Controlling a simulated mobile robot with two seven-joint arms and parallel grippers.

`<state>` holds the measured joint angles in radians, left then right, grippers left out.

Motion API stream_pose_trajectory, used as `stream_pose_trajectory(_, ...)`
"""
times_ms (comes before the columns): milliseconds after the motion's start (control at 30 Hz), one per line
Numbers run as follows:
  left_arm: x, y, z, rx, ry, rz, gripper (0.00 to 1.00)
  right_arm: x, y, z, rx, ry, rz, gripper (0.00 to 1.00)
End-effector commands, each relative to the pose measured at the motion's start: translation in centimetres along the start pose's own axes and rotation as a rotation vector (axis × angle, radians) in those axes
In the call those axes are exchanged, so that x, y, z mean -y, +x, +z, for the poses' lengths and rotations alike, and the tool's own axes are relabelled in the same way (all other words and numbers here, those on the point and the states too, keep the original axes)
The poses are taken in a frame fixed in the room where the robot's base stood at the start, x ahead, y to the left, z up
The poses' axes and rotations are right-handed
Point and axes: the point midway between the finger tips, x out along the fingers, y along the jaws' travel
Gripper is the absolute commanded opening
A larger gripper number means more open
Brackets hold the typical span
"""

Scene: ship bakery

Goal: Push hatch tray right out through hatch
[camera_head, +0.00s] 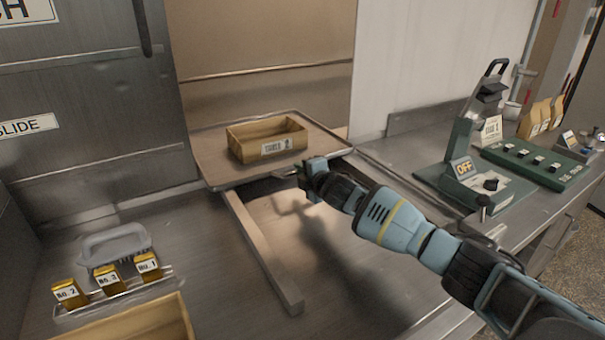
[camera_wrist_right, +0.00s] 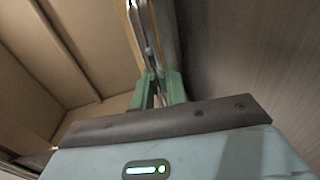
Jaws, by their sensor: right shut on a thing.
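The hatch tray (camera_head: 212,158) is a flat brown tray with a thin metal rim, lying in the hatch opening (camera_head: 268,95) in the head view. A small open wooden box (camera_head: 247,154) with a white label stands on it. My right gripper (camera_head: 302,174) is at the tray's near edge, right of its middle, and is shut on the rim. In the right wrist view the green fingers (camera_wrist_right: 158,90) close around a thin edge. The fingertips are partly hidden in the head view. My left gripper is not in view.
A steel sliding door (camera_head: 90,110) stands left of the opening. A wooden rail (camera_head: 262,250) runs toward me from under the tray. Several gold packets (camera_head: 108,276) sit in a rack at the lower left. A green press (camera_head: 470,165) stands right on the counter.

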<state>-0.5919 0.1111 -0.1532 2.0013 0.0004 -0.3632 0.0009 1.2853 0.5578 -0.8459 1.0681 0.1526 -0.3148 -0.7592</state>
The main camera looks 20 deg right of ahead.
Motion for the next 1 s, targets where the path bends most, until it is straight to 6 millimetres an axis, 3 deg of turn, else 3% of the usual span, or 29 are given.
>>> stream_pose_trajectory(433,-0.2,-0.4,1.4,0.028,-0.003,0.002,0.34,-0.4,0.2,0.1,0.002,0.001,0.005,0.0)
stream_pose_trajectory(467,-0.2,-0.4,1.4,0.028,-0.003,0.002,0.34,-0.4,0.2,0.1,0.002,0.001,0.005,0.18)
stream_pose_trajectory(600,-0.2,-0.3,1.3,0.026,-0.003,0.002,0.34,-0.3,0.1,0.1,0.002,0.001,0.004,0.34)
stream_pose_trajectory(1000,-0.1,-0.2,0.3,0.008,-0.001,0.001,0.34,-0.1,-0.4,0.1,0.001,0.001,0.0,0.34)
